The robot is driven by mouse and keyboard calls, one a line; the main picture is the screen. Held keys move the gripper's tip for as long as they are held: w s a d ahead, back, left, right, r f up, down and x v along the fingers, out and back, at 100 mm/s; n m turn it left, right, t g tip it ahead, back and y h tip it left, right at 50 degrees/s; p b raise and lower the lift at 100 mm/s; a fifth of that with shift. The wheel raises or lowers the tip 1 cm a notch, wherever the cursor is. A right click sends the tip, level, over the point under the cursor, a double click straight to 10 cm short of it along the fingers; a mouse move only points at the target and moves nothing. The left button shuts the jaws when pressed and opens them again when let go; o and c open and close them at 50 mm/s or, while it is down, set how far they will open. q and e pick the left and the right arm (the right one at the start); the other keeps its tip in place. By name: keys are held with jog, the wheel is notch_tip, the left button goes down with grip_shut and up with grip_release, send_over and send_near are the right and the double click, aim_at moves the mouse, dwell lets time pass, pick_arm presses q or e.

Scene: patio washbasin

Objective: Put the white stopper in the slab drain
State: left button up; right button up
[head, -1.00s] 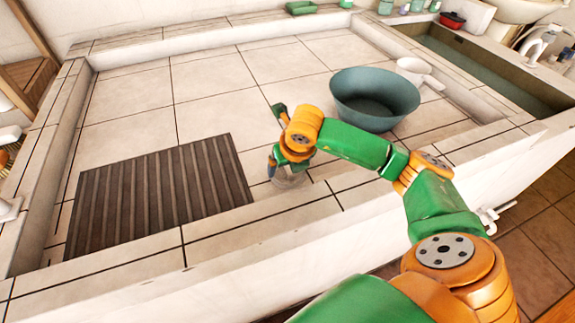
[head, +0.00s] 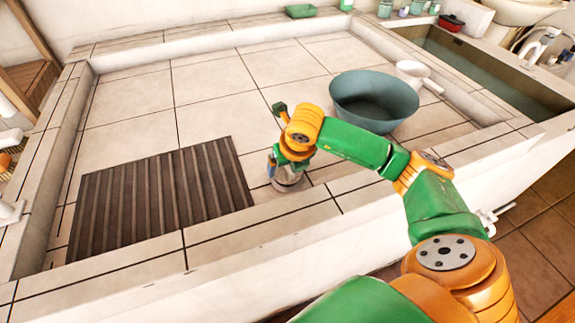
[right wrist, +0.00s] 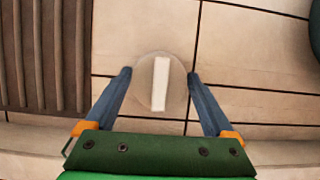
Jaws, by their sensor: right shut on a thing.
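The white stopper (right wrist: 160,90) is a pale round disc with a raised white bar across its top. In the right wrist view it lies between the two blue fingers of my right gripper (right wrist: 158,75), which is shut on it at opposite sides. In the head view my right gripper (head: 281,172) points down over the slab near its front edge, with the stopper (head: 292,180) at its tips. A darker patch shows just under the stopper; I cannot tell whether it is shadow or the slab drain. The drain is not clearly seen elsewhere. My left gripper is not in view.
A dark ribbed mat (head: 160,198) lies left of my right gripper. A teal basin (head: 374,97) and a white dipper (head: 412,69) stand to the right on the tiled slab (head: 215,85). A low raised rim (head: 250,231) runs along the front.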

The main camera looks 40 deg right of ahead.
dwell(0.4)
jog(key=shift+f+b, duration=0.85)
jog(key=shift+b, duration=0.1)
jog(key=shift+r, duration=0.1)
jog(key=shift+r+p, duration=0.6)
jog(key=shift+r, duration=0.2)
dwell(0.5)
jog(key=shift+f+b, duration=0.95)
jog(key=shift+b, duration=0.05)
